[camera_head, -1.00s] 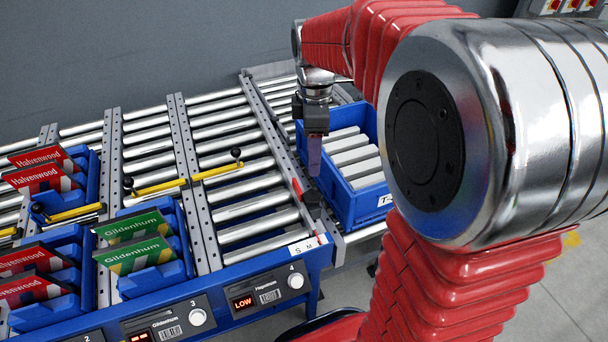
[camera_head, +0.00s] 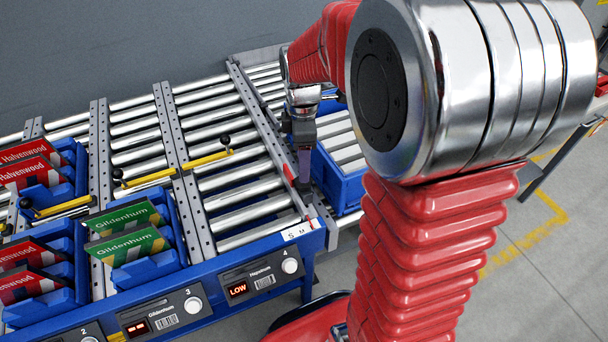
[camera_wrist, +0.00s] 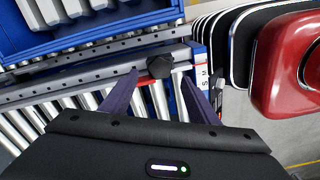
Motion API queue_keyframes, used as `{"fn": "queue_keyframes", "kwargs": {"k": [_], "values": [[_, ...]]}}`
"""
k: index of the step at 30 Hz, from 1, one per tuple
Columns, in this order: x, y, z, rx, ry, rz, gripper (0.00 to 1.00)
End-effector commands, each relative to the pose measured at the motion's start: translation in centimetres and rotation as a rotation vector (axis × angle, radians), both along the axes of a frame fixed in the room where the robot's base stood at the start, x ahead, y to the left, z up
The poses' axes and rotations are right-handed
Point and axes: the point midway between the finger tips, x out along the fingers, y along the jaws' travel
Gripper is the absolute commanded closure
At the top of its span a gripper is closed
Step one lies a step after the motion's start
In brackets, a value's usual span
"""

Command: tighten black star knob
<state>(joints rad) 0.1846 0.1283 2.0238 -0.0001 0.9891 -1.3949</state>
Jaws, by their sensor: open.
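The black star knob (camera_wrist: 158,66) sits on the grey side rail beside a red strip, near the S/M scale label, in the wrist view. My gripper (camera_wrist: 159,77) is open, with one purple finger on each side of the knob, apparently with gaps. Whether the fingertips reach down to the knob's height is hard to tell. In the head view my gripper (camera_head: 304,178) points down above the rail's front end. The dark knob there is small and partly hidden at the fingertips.
A blue bin (camera_head: 338,183) with pale bars stands right beside the rail. Rollers (camera_head: 230,180) and yellow-barred dividers lie to the left. Blue trays hold green Gildenhum packs (camera_head: 128,246) and red Halvenwood packs. A LOW display (camera_head: 238,290) is on the front panel.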

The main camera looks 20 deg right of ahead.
Motion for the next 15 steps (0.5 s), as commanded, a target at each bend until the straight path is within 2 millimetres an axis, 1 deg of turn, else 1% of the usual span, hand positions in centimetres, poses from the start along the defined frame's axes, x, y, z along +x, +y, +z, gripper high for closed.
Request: {"fn": "queue_keyframes", "kwargs": {"k": [1,3,9,15], "values": [[-0.1,0.0,-0.9,0.000,0.004,0.000,0.45],[-0.1,0.0,-1.9,0.000,0.004,0.000,0.45],[-0.1,0.0,-4.7,0.000,0.003,0.000,0.45],[0.0,0.0,-6.1,0.000,0.001,0.001,0.45]]}}
